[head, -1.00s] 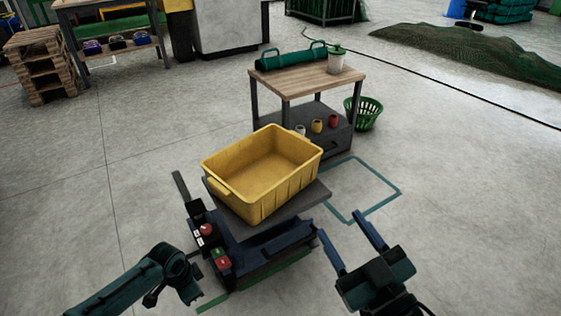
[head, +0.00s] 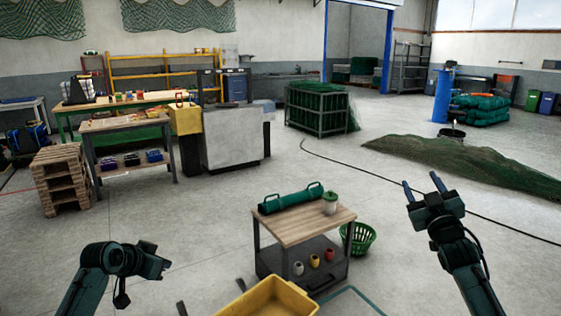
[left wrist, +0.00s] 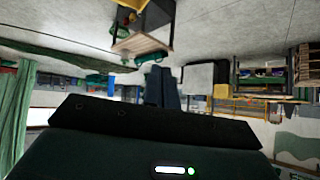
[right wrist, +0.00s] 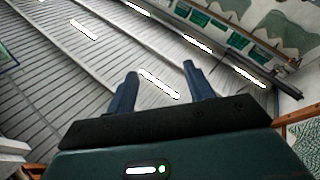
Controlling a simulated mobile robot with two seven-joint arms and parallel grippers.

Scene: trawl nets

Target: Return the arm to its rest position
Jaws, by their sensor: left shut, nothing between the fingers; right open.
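My right gripper (head: 422,181) is raised at the right of the head view, fingers pointing up and away. It is open and empty; the right wrist view shows both fingers (right wrist: 160,78) wide apart, facing the ceiling and upper wall. My left gripper (head: 153,263) is at the lower left of the head view, its fingers hard to make out there. In the left wrist view its fingers (left wrist: 166,88) are together with nothing between them. Both grippers are apart from all objects.
The yellow crate (head: 262,301) is cut off at the bottom edge. Beyond it stands a wooden-topped cart (head: 291,230) with a green roll (head: 291,198) and lidded cup (head: 330,203); a green basket (head: 358,238) is beside it. A net heap (head: 460,160) lies right.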

